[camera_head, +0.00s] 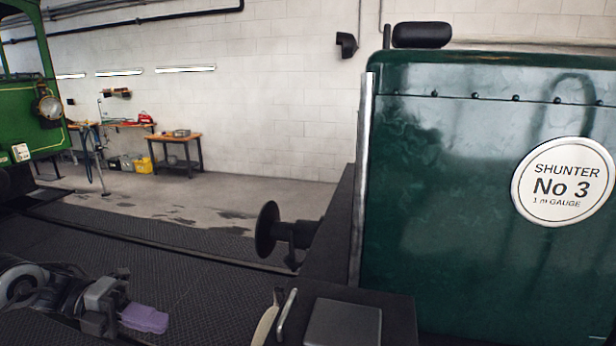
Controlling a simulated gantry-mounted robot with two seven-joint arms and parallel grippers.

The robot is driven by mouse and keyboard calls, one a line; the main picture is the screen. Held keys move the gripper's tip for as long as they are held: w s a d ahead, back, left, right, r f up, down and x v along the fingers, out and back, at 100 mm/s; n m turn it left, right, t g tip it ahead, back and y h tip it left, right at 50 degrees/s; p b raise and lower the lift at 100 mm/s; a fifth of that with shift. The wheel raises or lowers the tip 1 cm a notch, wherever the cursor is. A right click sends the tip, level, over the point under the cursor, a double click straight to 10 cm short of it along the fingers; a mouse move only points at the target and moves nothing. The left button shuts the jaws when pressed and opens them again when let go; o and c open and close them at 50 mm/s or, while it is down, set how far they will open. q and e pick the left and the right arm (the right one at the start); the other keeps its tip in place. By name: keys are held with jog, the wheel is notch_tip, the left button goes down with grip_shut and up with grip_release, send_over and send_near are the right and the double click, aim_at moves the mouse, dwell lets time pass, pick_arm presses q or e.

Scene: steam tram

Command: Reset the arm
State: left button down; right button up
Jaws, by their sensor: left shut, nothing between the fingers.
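My left gripper (148,319) is at the lower left, reaching in from the left edge over the dark ribbed floor. Its purple fingers are together and hold nothing. It is apart from the green shunter (440,200), which fills the right side and bears a round white plate (564,181) reading "SHUNTER No 3, 1 m GAUGE". My right gripper is not in view.
A black buffer (268,229) sticks out left from the shunter's front. A curved metal handle (286,315) stands near its lower corner. A bright green vehicle (30,120) is at the far left. Workbenches (177,138) stand by the white wall. The floor between is clear.

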pick_arm(q)
jog(key=s+d+f+n+t+y, duration=0.2)
jog(key=d+f+n+t+y, duration=0.25)
jog(key=f, duration=0.95)
jog(key=s+d+f+n+t+y, duration=0.15)
jog(key=d+f+n+t, duration=0.4)
jog(key=f, duration=0.75)
jog(key=s+a+f+n+g+y, duration=0.2)
jog(key=s+a+n+y, duration=0.5)
jog(key=s+a+n, duration=0.4)
jog(key=s+a+f+n+g+y, duration=0.2)
jog(key=s+a+n+y, duration=0.55)
jog(key=s, duration=0.55)
jog(key=s+d+f+n+g+h, duration=0.25)
jog(key=d+n+h, duration=0.4)
jog(key=d, duration=0.75)
notch_tip(320, 180, up, 22)
jog(key=r+p, duration=0.1)
jog(key=p, duration=2.2)
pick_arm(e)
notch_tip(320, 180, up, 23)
pick_arm(q)
notch_tip(320, 180, down, 64)
jog(key=b, duration=6.3)
jog(key=shift+w+t+y+b, duration=0.3)
jog(key=shift+w+t+y, duration=0.05)
jog(key=shift+t+y, duration=0.1)
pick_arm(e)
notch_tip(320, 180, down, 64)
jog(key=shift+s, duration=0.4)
